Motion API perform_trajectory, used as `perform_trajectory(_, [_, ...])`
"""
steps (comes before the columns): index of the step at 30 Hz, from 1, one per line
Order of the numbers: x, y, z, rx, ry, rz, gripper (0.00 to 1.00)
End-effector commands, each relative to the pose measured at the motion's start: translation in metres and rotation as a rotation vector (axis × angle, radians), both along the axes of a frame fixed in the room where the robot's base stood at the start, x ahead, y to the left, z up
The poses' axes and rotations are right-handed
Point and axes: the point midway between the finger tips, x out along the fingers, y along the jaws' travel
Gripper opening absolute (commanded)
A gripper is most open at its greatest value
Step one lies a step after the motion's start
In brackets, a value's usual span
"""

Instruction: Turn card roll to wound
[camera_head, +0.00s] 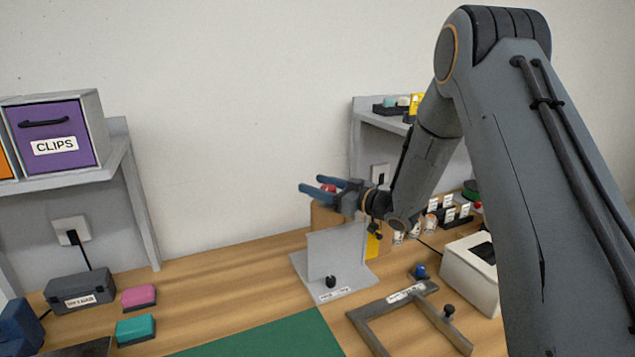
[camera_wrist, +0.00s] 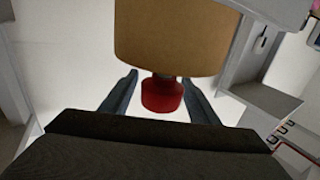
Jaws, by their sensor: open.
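The card roll (camera_head: 322,216) is a tan upright cylinder on the table behind a grey angled stand, which hides part of it. A red knob (camera_head: 328,188) sits at its top. My gripper (camera_head: 311,184) is at knob height with its two blue fingers open. In the wrist view the tan roll (camera_wrist: 170,38) fills the upper middle, and the red knob (camera_wrist: 162,97) lies between the spread fingers of my gripper (camera_wrist: 160,78). Gaps show on both sides of the knob, so no grip on it is visible. Any wound marking cannot be made out.
The grey stand (camera_head: 337,252) with a black knob is just in front of the roll. A grey frame (camera_head: 375,325), a white box (camera_head: 470,270) and small labelled items are to the right. A shelf with a purple CLIPS bin (camera_head: 55,135) is at left. The wall is behind.

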Motion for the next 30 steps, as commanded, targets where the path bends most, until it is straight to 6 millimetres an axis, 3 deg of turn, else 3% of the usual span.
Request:
perform_trajectory(10, [0.0027,0.0034,-0.0003,0.0,0.0,0.0,0.53])
perform_trajectory(17, [0.0026,0.003,-0.0002,0.0,0.0,-0.001,0.14])
perform_trajectory(30, [0.005,0.0007,-0.0002,0.001,0.001,-0.09,0.14])
